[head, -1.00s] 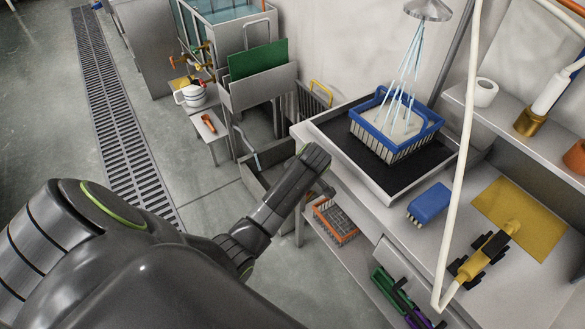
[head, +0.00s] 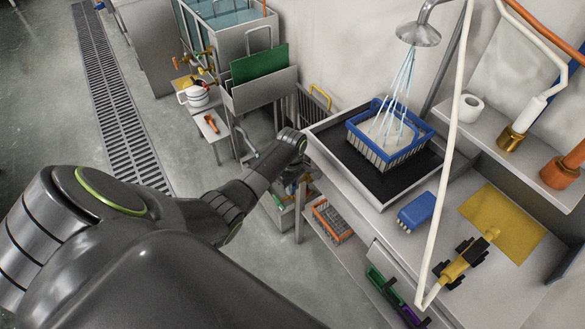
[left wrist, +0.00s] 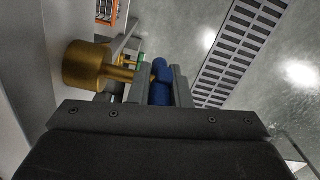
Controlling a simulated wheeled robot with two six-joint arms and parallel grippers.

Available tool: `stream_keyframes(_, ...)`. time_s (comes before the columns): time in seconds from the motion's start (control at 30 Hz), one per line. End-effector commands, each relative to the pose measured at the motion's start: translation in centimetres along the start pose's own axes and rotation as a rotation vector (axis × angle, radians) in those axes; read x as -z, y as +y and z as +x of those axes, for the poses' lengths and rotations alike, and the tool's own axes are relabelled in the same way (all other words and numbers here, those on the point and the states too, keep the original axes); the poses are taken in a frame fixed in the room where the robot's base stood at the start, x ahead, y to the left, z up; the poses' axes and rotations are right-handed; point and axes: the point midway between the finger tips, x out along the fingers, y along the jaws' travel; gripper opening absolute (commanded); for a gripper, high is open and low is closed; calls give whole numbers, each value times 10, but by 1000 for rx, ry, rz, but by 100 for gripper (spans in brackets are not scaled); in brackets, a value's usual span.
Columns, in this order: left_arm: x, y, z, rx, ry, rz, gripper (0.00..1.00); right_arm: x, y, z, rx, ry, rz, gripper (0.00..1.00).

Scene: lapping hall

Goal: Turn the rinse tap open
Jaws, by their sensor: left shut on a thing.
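The rinse tap (left wrist: 88,66) shows in the left wrist view as a round brass body with a stem and a blue handle (left wrist: 160,82). My left gripper (left wrist: 160,88) is shut on the blue handle, with one grey finger on each side of it. In the head view my left wrist reaches down at the front left corner of the rinse tray (head: 325,165); the fingers and tap there are mostly hidden. Water streams (head: 400,85) fall from the shower head (head: 418,32) into a blue basket (head: 405,156) in the tray. My right gripper is not in view.
A blue brush (head: 417,211) and a yellow tool (head: 463,262) on a white hose lie on the bench. An orange basket (head: 332,221) sits on the shelf below. A rack with a green plate (head: 263,64) stands beyond. The floor by the drain grate (head: 120,110) is clear.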

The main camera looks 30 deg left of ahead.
Motion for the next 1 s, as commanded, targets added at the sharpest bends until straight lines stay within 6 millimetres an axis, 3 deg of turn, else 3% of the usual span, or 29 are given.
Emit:
stream_keyframes(0.3, 0, -1, 1, 4, -2, -1, 0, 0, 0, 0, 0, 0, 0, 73)
stream_keyframes(0.33, 0, -1, 1, 4, -2, -1, 21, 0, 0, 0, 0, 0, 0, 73)
stream_keyframes(0.47, 0, -1, 1, 3, -2, -1, 38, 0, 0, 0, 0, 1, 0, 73)
stream_keyframes(0.77, 0, 0, -1, 1, -1, 0, 39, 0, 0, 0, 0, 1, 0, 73)
stream_keyframes(1.0, 1, 0, -28, -2, 0, 0, 39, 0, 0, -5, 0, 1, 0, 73)
